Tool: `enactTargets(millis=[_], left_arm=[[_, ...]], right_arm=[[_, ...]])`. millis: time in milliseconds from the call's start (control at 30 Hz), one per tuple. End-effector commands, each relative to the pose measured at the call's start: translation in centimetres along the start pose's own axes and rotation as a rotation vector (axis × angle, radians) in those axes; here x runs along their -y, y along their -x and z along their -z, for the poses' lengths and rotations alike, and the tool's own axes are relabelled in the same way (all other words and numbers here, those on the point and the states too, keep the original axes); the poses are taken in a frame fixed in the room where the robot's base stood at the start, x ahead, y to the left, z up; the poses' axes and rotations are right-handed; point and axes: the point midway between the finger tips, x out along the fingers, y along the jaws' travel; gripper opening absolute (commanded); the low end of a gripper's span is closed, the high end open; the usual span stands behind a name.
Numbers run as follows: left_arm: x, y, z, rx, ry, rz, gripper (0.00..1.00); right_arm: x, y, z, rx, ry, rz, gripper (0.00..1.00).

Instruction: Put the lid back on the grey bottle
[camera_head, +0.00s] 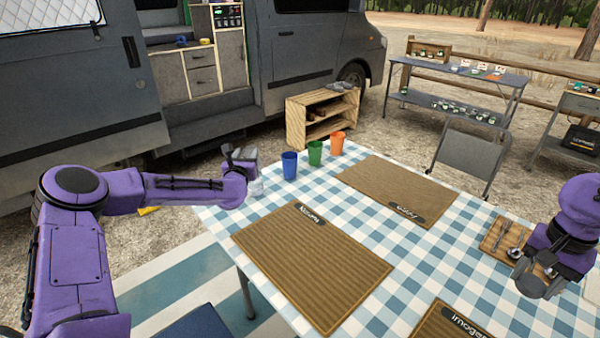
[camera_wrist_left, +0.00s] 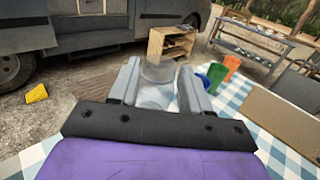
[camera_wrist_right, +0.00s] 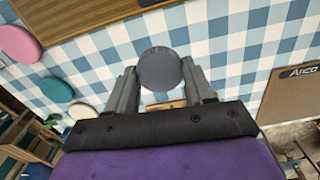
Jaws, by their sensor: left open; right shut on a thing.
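The grey bottle (camera_head: 257,187) is pale and translucent and stands at the table's far left corner. My left gripper (camera_head: 240,158) is at the bottle; in the left wrist view its open fingers (camera_wrist_left: 158,85) lie on either side of the bottle (camera_wrist_left: 155,97). I cannot tell whether they touch it. The bottle is partly hidden by the gripper in the head view. My right gripper (camera_head: 535,278) is above the right side of the table. In the right wrist view it (camera_wrist_right: 162,85) is shut on the round grey lid (camera_wrist_right: 160,68), well apart from the bottle.
Blue (camera_head: 289,166), green (camera_head: 315,153) and orange (camera_head: 337,143) cups stand right of the bottle. Woven placemats (camera_head: 312,262) lie on the checked tablecloth. A wooden board (camera_head: 497,237) with cutlery lies near my right gripper. A wooden crate shelf (camera_head: 320,115) stands behind the table.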

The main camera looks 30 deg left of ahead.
Motion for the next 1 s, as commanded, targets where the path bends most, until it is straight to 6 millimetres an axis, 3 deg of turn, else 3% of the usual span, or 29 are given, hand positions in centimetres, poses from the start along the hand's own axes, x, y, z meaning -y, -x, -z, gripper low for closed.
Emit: enactTargets(millis=[33, 100, 133, 267, 567, 733, 1000], left_arm=[[0.1, 0.0, 0.0, 0.000, 0.000, 0.001, 0.65], [0.1, 0.0, 0.0, 0.000, 0.000, 0.001, 0.88], [0.1, 0.0, 0.1, 0.000, -0.001, 0.001, 0.91], [0.2, 0.0, 1.7, -0.003, -0.005, 0.002, 0.91], [0.1, 0.0, 8.1, -0.003, -0.005, 0.003, 0.91], [0.1, -1.7, 8.0, 0.002, -0.002, 0.001, 0.91], [0.1, -1.9, 8.0, 0.000, -0.001, 0.002, 0.91]], right_arm=[[-0.1, 0.0, 0.0, 0.000, -0.001, 0.000, 0.25], [-0.1, 0.0, 0.0, 0.000, -0.002, 0.000, 0.25], [-0.1, 0.0, 0.0, 0.000, -0.002, 0.000, 0.25], [-0.1, -0.1, 0.0, 0.000, -0.002, 0.000, 0.25], [-0.1, -0.5, 0.0, 0.000, -0.002, 0.000, 0.25], [-0.1, -0.4, 0.0, 0.000, -0.002, 0.000, 0.25], [-0.1, -0.4, 0.0, 0.000, -0.001, 0.000, 0.25]])
